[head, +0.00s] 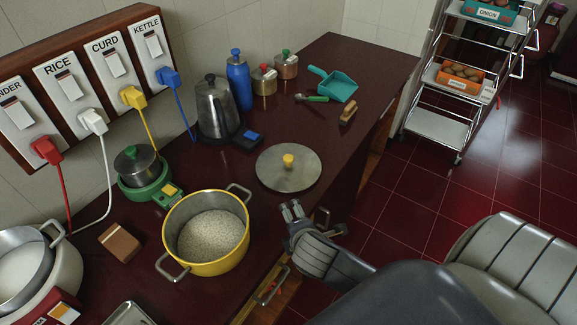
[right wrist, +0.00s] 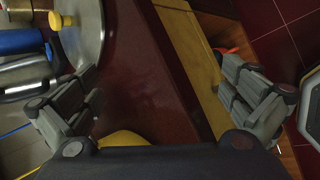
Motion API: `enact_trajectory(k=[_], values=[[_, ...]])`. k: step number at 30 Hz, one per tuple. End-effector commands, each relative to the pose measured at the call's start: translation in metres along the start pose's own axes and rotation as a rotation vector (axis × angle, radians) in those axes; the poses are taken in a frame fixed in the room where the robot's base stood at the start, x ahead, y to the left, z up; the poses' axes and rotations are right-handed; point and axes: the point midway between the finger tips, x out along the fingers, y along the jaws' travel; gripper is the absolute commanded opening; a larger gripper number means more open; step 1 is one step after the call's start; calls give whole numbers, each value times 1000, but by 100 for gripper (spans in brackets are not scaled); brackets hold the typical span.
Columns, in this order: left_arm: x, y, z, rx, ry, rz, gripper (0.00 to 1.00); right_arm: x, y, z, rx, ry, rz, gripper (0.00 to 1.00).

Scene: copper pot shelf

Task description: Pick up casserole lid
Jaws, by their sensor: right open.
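The casserole lid (head: 289,169) is a flat round steel disc with a yellow knob (head: 288,160), lying on the dark red counter. In the right wrist view the lid (right wrist: 88,38) is at the upper left with its knob (right wrist: 62,20). The yellow casserole (head: 205,232), filled with pale grains, stands open in front of the lid to the left. My right gripper (head: 292,211) is open and empty near the counter's front edge, just on the near side of the lid and right of the casserole. It does not touch the lid. My left gripper is not in view.
A steel kettle (head: 215,107), a blue bottle (head: 239,80) and two small canisters stand behind the lid. A teal dustpan (head: 333,84) and a brush lie beyond it. A brown block (head: 120,243) and a green-based cooker (head: 143,173) are at left. Counter right of the lid is clear.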

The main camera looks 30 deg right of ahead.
Motion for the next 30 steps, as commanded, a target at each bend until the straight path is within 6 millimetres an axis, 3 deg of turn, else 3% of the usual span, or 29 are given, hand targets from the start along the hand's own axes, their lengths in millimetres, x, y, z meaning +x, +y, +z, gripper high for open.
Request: enact_trajectory(k=[6, 13, 18, 30], values=[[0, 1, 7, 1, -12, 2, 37, 28, 69, 21, -634, -156, 193, 100], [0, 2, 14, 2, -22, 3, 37, 44, 120, 38, -1141, -342, 288, 100], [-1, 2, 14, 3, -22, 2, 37, 52, 136, 43, -1282, -402, 302, 100], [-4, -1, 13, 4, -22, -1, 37, 96, 158, 49, -1288, -404, 302, 100]])
